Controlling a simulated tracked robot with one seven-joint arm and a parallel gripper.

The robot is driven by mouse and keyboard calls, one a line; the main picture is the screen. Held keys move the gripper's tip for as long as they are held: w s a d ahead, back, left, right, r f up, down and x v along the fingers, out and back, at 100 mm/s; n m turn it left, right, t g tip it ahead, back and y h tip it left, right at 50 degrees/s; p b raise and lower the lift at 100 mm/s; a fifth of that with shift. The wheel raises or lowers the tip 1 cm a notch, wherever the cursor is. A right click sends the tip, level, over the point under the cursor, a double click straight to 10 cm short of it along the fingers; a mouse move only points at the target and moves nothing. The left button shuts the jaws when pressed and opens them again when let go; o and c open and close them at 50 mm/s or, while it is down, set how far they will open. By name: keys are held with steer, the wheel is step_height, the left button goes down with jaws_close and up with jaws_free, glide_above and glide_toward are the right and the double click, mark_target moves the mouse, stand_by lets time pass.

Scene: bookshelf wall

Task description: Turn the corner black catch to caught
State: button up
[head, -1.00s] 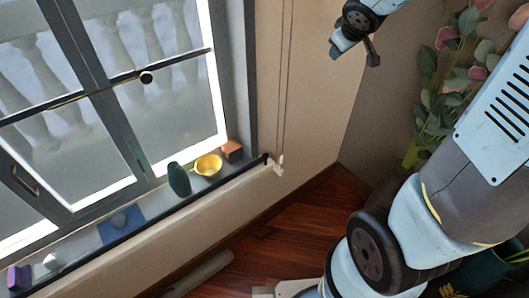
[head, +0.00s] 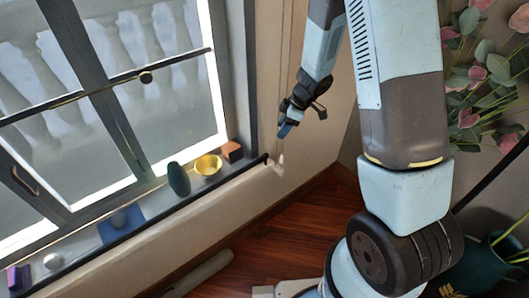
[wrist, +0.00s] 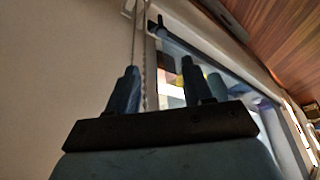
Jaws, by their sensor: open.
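A small black piece (head: 265,158) stands at the right end of the dark rail along the windowsill, by the wall corner; it looks like the black catch. It also shows in the wrist view as a dark peg (wrist: 160,22). I cannot tell its turned position. My gripper (head: 286,130) is above and a little right of it in the head view, in front of the wall. In the wrist view my gripper (wrist: 156,82) is open, its two blue fingers apart with nothing held. The peg appears beyond and above the fingertips.
A hanging cord (head: 281,75) with a pale pull (head: 280,162) runs beside my gripper. The sill holds a yellow bowl (head: 208,165), a dark green vase (head: 178,179) and an orange block (head: 232,151). Another black knob (head: 146,77) is on the window bar. Leafy flowers (head: 480,90) stand at right.

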mark_target(266, 155)
steer(key=x, duration=1.4)
steer(key=shift+s+d, duration=0.1)
steer(key=shift+s, duration=0.1)
steer(key=shift+f, duration=0.1)
jaws_close()
